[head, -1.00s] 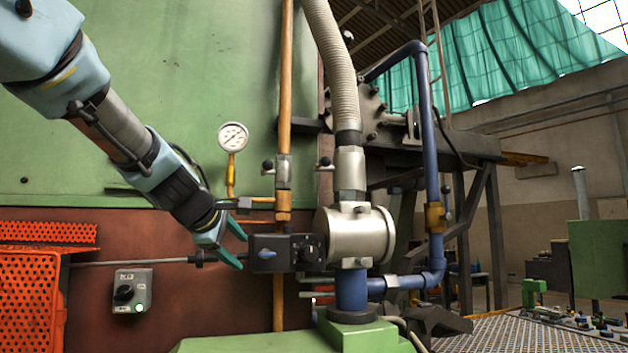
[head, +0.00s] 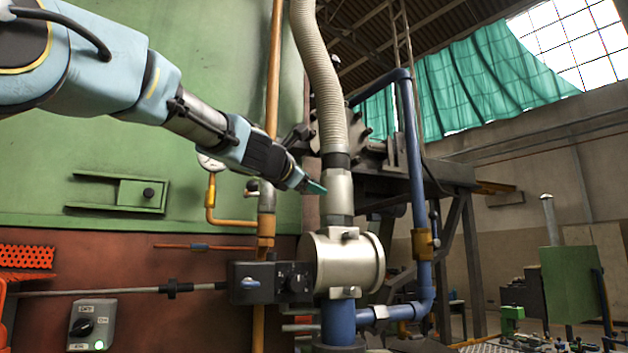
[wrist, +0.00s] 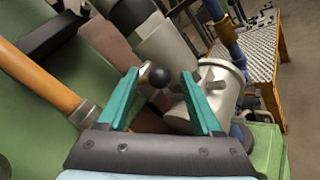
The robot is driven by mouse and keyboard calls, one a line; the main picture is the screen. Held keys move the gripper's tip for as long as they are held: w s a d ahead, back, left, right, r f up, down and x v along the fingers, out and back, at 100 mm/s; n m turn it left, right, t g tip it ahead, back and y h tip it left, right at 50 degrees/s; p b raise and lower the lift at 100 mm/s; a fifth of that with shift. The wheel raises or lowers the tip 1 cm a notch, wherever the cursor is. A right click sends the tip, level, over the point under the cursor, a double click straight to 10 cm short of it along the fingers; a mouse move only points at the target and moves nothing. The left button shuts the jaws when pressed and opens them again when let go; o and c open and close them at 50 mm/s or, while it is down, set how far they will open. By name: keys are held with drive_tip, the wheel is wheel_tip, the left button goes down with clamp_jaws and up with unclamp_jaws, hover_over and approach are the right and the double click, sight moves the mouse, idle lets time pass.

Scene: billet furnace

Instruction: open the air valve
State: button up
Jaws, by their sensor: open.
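The air valve appears to be the silver fitting (head: 338,193) under the ribbed hose; I cannot be sure of this from the pictures. In the wrist view a black ball knob (wrist: 159,77) shows between the teal fingers of my gripper (wrist: 160,85), in front of the silver pipework. The fingers are open and spread to either side of the knob; no contact is visible. In the head view my gripper (head: 313,186) is just left of the silver fitting, and the knob is hidden there. How the lever is turned is unclear.
Left of the fitting stands an orange pipe (head: 273,80) with its own small valve. Below are a silver round housing (head: 345,262) and a black box (head: 252,283). A gauge (head: 209,163) is partly behind my arm. A blue pipe (head: 412,170) stands right.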

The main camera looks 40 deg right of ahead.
drive_tip(key=shift+x, duration=0.95)
drive_tip(key=c, duration=1)
clamp_jaws()
drive_tip(key=shift+f, duration=0.1)
